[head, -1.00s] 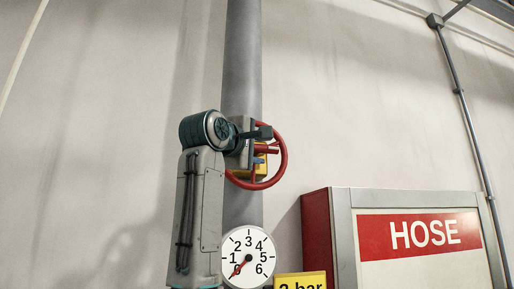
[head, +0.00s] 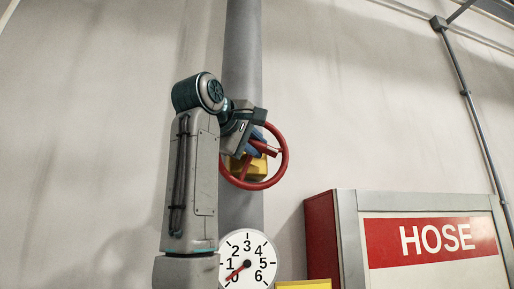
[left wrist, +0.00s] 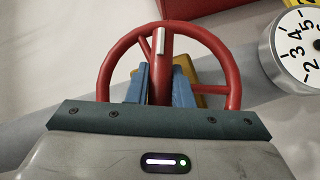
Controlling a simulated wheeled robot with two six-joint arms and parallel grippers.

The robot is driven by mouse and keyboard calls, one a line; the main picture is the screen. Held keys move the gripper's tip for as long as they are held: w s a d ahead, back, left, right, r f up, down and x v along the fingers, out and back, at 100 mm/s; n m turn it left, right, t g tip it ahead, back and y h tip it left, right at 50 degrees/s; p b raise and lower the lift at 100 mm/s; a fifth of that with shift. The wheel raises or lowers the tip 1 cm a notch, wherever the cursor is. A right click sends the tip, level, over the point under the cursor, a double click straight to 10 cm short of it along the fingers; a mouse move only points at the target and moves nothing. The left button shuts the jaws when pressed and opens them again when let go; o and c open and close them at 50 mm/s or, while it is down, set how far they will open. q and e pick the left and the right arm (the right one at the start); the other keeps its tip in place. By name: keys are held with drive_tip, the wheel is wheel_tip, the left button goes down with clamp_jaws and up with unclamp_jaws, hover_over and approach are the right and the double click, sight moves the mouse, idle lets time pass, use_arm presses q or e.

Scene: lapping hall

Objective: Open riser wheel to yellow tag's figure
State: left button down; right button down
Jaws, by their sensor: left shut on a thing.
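The red riser wheel (head: 284,170) stands in front of the grey vertical pipe (head: 243,60). My left gripper (head: 257,143) reaches it from the left. In the left wrist view its blue fingers (left wrist: 159,88) lie on both sides of a red spoke with a white mark, shut on it. The round white gauge (head: 259,248) sits below on the pipe; its red needle points down-left, just past 0 and short of 1. Only the top edge of the yellow tag (head: 303,285) shows at the bottom, its figure cut off. My right gripper is out of view.
A red and grey hose cabinet (head: 345,235) stands right of the gauge. A yellow block (head: 258,168) sits behind the wheel. A thin conduit (head: 475,110) runs down the wall at right. The wall between wheel and conduit is clear.

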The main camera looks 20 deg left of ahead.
use_arm(q)
drive_tip(key=c, duration=1.7)
unclamp_jaws()
drive_tip(key=shift+f, duration=0.1)
drive_tip(key=o, duration=0.4)
drive_tip(key=shift+s+b, duration=0.35)
drive_tip(key=shift+b, duration=0.1)
drive_tip(key=b+v, duration=0.5)
drive_tip(key=v, duration=0.5)
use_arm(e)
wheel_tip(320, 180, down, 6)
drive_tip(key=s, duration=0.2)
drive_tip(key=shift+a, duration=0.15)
